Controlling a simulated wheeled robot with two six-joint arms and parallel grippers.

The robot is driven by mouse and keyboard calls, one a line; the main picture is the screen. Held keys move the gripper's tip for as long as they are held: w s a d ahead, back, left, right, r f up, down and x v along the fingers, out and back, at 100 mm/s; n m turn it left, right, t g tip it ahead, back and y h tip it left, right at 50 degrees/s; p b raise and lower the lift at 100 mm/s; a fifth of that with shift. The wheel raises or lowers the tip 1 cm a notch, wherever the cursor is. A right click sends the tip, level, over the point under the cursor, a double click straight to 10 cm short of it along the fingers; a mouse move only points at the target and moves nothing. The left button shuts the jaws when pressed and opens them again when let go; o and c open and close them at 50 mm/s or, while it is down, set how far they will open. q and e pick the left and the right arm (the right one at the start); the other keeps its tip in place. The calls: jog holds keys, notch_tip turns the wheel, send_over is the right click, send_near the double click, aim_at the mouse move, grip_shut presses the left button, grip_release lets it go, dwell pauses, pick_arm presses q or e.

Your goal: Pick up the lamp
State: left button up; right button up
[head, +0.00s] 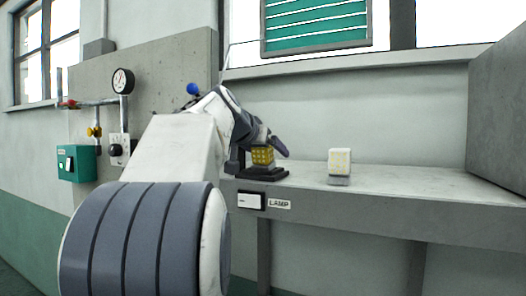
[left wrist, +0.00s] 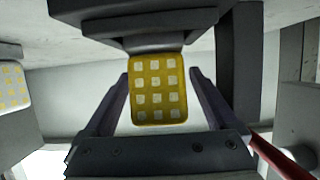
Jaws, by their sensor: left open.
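A yellow lamp (head: 263,157) with a grid of pale squares stands upright on a black base (head: 264,174) on the grey shelf. My left gripper (head: 262,148) is open around it, with one finger on each side. In the left wrist view the yellow lamp (left wrist: 158,92) is between the two fingers (left wrist: 159,102), with gaps visible on both sides. A second, white lamp (head: 340,162) with pale yellow squares stands on the shelf to the right; it also shows at the left edge of the left wrist view (left wrist: 12,86). My right gripper is out of view.
The shelf (head: 420,185) is clear right of the white lamp, up to a grey side panel (head: 497,110). A LAMP label (head: 279,204) and a white plate (head: 249,201) are on its front. A gauge (head: 122,81), pipes and a green box (head: 77,163) are at left.

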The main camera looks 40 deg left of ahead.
pick_arm(q)
grip_shut()
jog(key=shift+r, duration=0.1)
notch_tip(320, 180, up, 9)
jog(key=p, duration=0.2)
notch_tip(320, 180, down, 5)
jog(key=g+p, duration=0.2)
jog(key=p, duration=0.3)
jog(key=shift+w+f+p, duration=0.15)
jog(key=shift+f+p, duration=0.05)
jog(key=shift+p, duration=0.15)
jog(key=shift+f+h, duration=0.3)
jog(key=shift+f, duration=0.05)
jog(key=shift+f+b, duration=0.95)
jog(key=shift+b, duration=0.05)
